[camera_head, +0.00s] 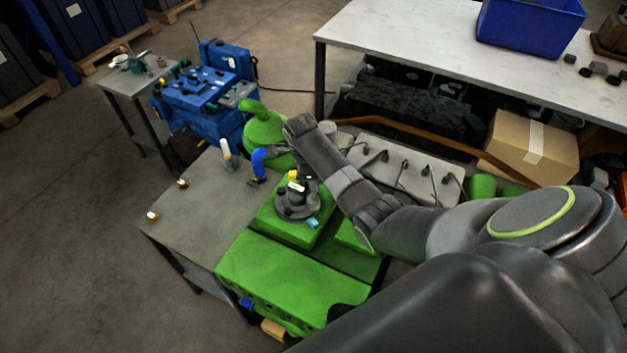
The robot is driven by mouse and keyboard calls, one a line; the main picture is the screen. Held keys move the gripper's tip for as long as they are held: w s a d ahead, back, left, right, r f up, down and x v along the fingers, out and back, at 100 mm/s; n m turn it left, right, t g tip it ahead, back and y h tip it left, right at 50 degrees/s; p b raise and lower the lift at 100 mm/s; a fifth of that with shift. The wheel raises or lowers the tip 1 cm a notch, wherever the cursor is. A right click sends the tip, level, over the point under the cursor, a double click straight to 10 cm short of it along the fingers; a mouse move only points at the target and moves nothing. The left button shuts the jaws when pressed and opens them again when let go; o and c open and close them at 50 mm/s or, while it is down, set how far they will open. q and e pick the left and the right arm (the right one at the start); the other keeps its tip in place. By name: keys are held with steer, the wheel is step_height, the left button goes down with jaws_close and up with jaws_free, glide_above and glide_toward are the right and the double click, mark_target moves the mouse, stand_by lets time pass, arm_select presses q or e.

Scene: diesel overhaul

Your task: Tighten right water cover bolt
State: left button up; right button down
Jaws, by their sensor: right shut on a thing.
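A round dark-grey cover (290,207) sits on top of the bright green engine block (285,268). My right arm comes in from the right and bends over the engine. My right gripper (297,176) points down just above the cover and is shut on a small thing. That thing is mostly hidden and too small to tell; a yellow and white patch shows there. A light-blue piece (313,222) lies at the cover's front edge. I cannot make out the right bolt itself. My left gripper is not in view.
A grey table (190,222) left of the engine carries a blue power tool (258,164), a white bottle (226,149) and small brass-coloured parts. A blue engine (207,95) stands behind. A white workbench (410,45) holds a blue bin (528,22). Free floor lies at left.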

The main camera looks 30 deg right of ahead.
steer(key=shift+m, duration=1.2)
steer(key=shift+r, duration=0.1)
